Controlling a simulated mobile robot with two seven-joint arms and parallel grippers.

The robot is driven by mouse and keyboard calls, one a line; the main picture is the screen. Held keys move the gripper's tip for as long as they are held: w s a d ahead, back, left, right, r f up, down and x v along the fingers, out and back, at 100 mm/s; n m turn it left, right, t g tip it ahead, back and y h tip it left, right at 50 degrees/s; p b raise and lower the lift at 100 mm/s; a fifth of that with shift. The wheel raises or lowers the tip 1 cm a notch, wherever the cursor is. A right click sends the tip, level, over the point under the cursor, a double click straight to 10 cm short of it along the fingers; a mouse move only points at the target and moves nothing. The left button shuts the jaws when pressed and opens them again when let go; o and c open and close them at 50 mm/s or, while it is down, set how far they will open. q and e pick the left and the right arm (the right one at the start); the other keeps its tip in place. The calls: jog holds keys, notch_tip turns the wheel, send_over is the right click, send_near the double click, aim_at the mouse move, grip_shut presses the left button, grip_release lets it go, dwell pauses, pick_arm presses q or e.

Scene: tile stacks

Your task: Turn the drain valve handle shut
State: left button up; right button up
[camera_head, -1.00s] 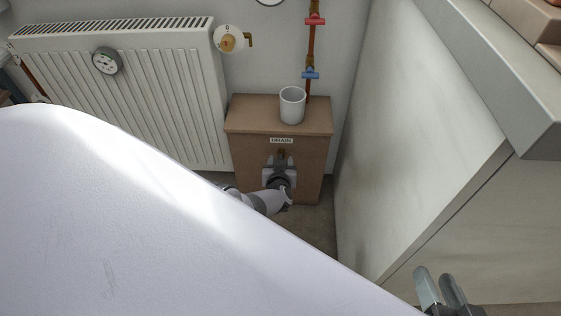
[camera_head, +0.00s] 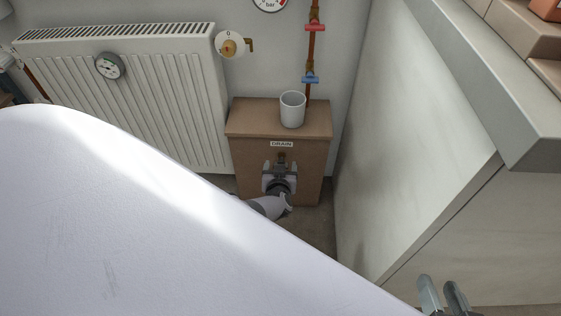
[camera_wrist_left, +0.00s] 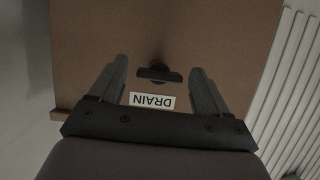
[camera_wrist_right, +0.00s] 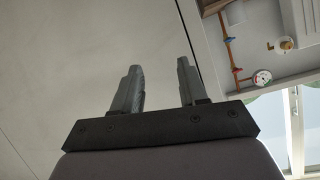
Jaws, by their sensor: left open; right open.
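The drain valve handle (camera_wrist_left: 158,74) is a dark bar on the front of a brown box (camera_head: 243,160), near a label reading DRAIN (camera_head: 282,144). In the left wrist view, which is upside down, the bar lies crosswise, parallel to the label (camera_wrist_left: 152,101). My left gripper (camera_wrist_left: 158,64) is open, one finger on each side of the handle, with gaps visible between. In the head view the left gripper (camera_head: 280,166) is at the box front and hides part of the valve. My right gripper (camera_head: 437,283) is open and empty at the lower right; it also shows in the right wrist view (camera_wrist_right: 158,66).
A white cup (camera_head: 292,110) stands on the box. Behind it are a copper pipe (camera_head: 312,50) with red and blue taps and a white radiator (camera_head: 130,100). A pale cabinet (camera_head: 430,150) stands at right. A large white surface (camera_head: 130,230) blocks the lower left.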

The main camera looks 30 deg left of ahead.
pick_arm(q)
jog(key=p+v, duration=0.4)
jog(key=v, duration=0.1)
jog(key=shift+s+d+r, duration=0.15)
jog(key=shift+s+d, duration=0.05)
jog(key=shift+s, duration=0.1)
pick_arm(e)
jog(key=d, duration=0.1)
jog(key=s+d+h, duration=0.1)
jog(key=d+h, duration=0.1)
jog(key=shift+s+d+r, duration=0.2)
jog(key=shift+d+r, duration=0.1)
jog(key=shift+d, duration=0.05)
